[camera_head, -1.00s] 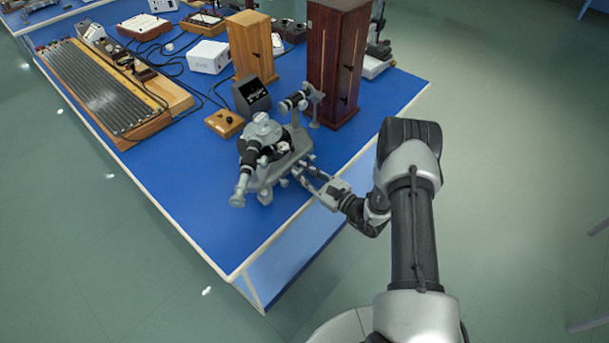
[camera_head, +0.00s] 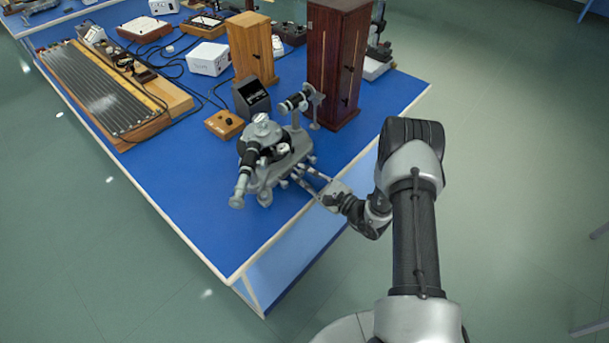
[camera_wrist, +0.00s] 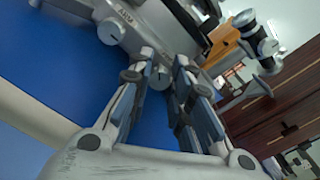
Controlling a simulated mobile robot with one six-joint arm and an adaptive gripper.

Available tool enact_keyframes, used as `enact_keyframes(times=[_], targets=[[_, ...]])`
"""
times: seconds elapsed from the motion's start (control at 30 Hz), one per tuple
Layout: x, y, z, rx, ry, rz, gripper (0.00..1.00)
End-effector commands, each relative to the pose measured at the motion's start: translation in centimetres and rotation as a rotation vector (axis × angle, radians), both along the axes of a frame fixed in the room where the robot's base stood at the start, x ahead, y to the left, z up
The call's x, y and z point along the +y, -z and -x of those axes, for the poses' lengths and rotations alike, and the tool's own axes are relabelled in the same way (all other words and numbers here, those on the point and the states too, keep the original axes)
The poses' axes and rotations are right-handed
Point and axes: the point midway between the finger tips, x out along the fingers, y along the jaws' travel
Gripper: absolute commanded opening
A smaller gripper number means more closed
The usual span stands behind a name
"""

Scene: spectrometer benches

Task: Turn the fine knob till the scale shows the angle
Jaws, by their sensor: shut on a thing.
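The grey and black spectrometer (camera_head: 268,158) stands near the front edge of the blue bench, its telescope tube pointing to the lower left. My gripper (camera_head: 304,177) reaches it from the right, low at its side. In the wrist view, my gripper (camera_wrist: 163,68) has its two fingers on either side of a small grey knob (camera_wrist: 160,78) below the instrument's body and is shut on it. This looks like the fine knob. Another round grey knob (camera_wrist: 110,32) shows to the upper left, outside the fingers. The scale reading cannot be made out in either view.
A dark wooden cabinet (camera_head: 334,70) stands behind the spectrometer, near the right bench edge. A small wooden box (camera_head: 224,124) and a black display unit (camera_head: 252,97) are behind it. The blue bench top (camera_head: 190,190) is clear to the left.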

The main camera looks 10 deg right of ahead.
Motion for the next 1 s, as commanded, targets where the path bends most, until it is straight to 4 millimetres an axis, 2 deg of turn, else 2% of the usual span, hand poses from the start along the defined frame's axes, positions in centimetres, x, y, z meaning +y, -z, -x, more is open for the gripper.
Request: enact_keyframes(times=[0.07,0.1,0.37,0.73,1.0], targets=[[0.01,0.02,0.01,0.001,0.001,0.0,0.0],[0.01,0.02,0.01,0.001,0.001,0.0,0.21],[0.0,0.01,0.0,0.001,0.0,-0.001,0.39],[0.04,0.07,0.05,0.016,-0.001,-0.018,0.39],[0.01,-0.12,0.04,0.171,-0.001,-0.231,0.39]])
